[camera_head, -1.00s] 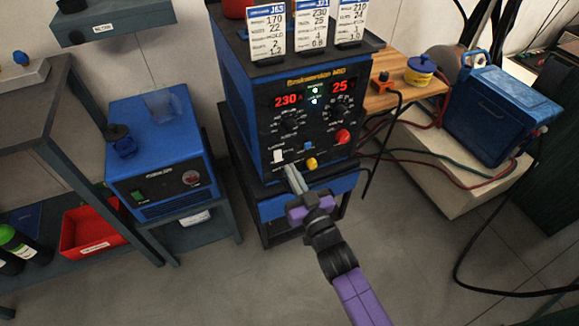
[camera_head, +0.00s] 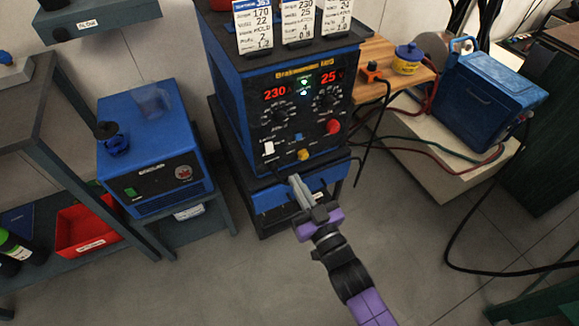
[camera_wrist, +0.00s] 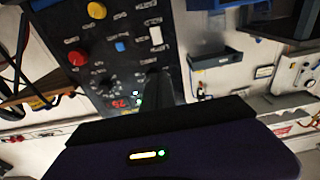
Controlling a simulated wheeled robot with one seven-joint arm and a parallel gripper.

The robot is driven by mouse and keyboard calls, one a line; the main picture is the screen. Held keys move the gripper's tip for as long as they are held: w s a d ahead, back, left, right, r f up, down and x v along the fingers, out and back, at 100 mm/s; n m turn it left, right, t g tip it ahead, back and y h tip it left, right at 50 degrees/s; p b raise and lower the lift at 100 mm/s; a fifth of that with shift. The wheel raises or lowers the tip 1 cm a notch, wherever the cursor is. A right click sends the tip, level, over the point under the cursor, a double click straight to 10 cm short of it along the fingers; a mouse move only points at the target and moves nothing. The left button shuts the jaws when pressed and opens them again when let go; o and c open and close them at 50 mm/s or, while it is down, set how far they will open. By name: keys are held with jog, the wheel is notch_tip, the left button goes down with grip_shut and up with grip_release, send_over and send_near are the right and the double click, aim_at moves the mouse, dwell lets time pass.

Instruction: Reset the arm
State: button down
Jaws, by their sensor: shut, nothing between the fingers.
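My gripper (camera_head: 298,190) is shut and empty at the end of my purple and black arm. In the head view its fingertips are in front of the lower front of the blue welding machine (camera_head: 240,110), just below the yellow knob (camera_head: 303,155). I cannot tell the exact gap, but no contact shows. The machine's black panel has red readouts of 230 and 25, a red knob (camera_head: 333,127) and a white switch (camera_head: 269,148). In the wrist view the panel (camera_wrist: 115,60) appears upside down, with the red knob (camera_wrist: 77,58) and yellow knob (camera_wrist: 97,10).
A blue unit (camera_head: 150,150) stands on a low stand to the left. A blue cooler-like box (camera_head: 490,100) and loose cables (camera_head: 455,225) are at the right. The floor (camera_head: 220,285) in front is clear.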

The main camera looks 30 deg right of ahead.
jog(key=s+r+g+p, duration=0.2)
jog(key=s+r+p, duration=0.3)
jog(key=s, duration=1.2)
jog(key=s+r+g+p, duration=0.2)
jog(key=s+r+p, duration=0.4)
jog(key=s+r, duration=0.8)
jog(key=s, duration=0.3)
jog(key=shift+a, duration=0.25)
jog(key=shift+r, duration=0.1)
